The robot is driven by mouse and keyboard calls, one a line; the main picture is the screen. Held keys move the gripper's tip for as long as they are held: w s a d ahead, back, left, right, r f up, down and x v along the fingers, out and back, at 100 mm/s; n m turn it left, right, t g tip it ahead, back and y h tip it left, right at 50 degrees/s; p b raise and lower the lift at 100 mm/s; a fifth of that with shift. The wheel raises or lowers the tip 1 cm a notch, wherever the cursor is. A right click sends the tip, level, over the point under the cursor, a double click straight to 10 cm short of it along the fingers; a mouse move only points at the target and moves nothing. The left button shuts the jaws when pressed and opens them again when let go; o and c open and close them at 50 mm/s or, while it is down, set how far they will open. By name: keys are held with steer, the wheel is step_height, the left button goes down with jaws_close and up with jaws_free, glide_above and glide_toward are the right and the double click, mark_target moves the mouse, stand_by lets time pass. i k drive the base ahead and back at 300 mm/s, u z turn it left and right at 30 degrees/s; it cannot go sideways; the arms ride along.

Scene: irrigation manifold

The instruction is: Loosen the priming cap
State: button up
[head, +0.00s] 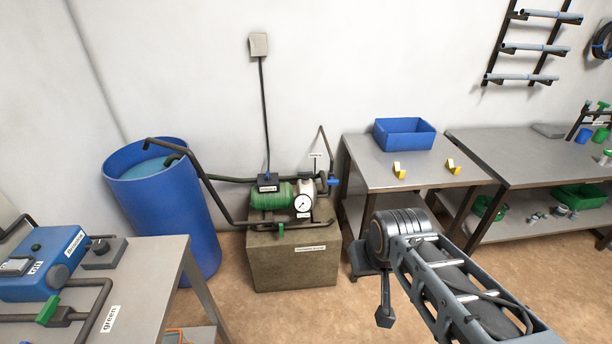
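The pump (275,199) has a green motor and a pale housing with a round gauge (303,203). It sits on a stone-coloured block (290,262) against the wall. The priming cap is too small to make out for certain; a small label on a thin stem (315,156) stands above the pale housing. My arm reaches in from the lower right and bends in front of the block's right side. The dark part at its end, which looks like my gripper (385,318), hangs low, apart from the pump. Its fingers are not clear.
A blue barrel (165,205) with pipes stands left of the pump. A metal table (440,172) with a blue bin (404,133) and two yellow pieces stands to the right. A bench (150,262) with a blue box (45,264) is at front left. Open floor lies before the block.

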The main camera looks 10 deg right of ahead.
mark_target(305, 176)
steer(key=u, duration=0.15)
steer(key=i, duration=1.8)
steer(key=u, duration=0.25)
